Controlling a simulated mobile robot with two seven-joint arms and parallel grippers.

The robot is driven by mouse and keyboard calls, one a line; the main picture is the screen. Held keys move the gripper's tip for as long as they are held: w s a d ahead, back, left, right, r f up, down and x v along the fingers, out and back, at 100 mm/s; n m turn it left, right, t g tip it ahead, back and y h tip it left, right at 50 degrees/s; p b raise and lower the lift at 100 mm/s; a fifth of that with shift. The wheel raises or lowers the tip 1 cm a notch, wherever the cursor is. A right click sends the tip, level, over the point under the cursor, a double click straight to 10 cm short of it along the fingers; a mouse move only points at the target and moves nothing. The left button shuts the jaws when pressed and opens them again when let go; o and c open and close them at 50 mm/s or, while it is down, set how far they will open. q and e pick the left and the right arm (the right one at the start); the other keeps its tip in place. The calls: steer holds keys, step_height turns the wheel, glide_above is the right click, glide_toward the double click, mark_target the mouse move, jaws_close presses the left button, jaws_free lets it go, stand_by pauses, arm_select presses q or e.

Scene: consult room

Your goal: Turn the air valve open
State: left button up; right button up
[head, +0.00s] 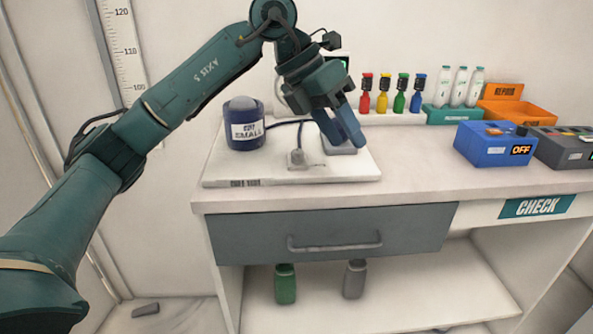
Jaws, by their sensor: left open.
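My left gripper (344,138) is open and reaches down over the right part of a white board (235,170) on the counter. Its fingers are close above a grey block (341,149), which they partly hide; I cannot tell whether they touch it. A small light-grey fitting (297,159) with a short upright stem and a thin lever stands on the board, left of the fingers. It may be the air valve, but no label shows. A dark blue cylinder (246,130) labelled SMALL stands at the board's left, with a dark hose (285,124) running right from it. My right gripper is not in view.
Several colored bottles (383,94) and white-capped bottles (460,87) stand at the back. An orange bin (522,112), a blue box (492,145) marked OFF and a dark box (565,147) are at right. A grey drawer (335,232) is closed below.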

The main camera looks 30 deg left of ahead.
mark_target(297, 151)
arm_select(q)
steer(key=a+r+n+t+y+b, duration=0.25)
steer(key=a+r+y, duration=0.2)
steer(key=a, duration=0.65)
steer(key=shift+g+y, duration=0.25)
steer(key=shift+y, duration=0.1)
steer(key=b+x, duration=0.2)
steer(key=x, duration=1)
steer(key=shift+w+a+f, duration=0.1)
steer(key=shift+a+f, duration=0.05)
steer(key=shift+f, duration=0.25)
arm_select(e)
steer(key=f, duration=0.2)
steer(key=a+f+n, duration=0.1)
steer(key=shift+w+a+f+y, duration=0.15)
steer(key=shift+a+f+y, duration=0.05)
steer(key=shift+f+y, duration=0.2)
arm_select(q)
steer(key=shift+c, duration=0.5)
jaws_close()
steer(key=shift+r, duration=0.1)
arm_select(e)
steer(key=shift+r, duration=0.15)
